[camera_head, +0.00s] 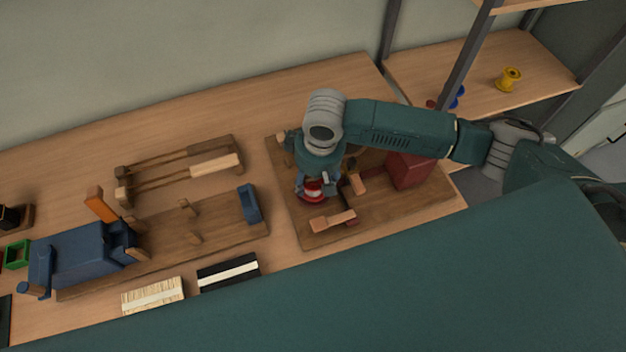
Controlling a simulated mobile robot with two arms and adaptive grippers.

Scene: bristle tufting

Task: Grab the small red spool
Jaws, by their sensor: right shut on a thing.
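The small red spool (312,191) is over the brown wooden board (402,212) at the centre right of the table. My right gripper (316,184) points down from above and is shut on the spool, with the fingers at its upper part. Whether the spool's base touches the board cannot be told. My left gripper is not in view.
A red block (408,169) and small wooden pieces stand on the same board. To the left are a blue machine (90,256), a blue upright piece (249,204) and a wooden rack (180,170). A yellow spool (508,79) stands on the shelf at the right.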

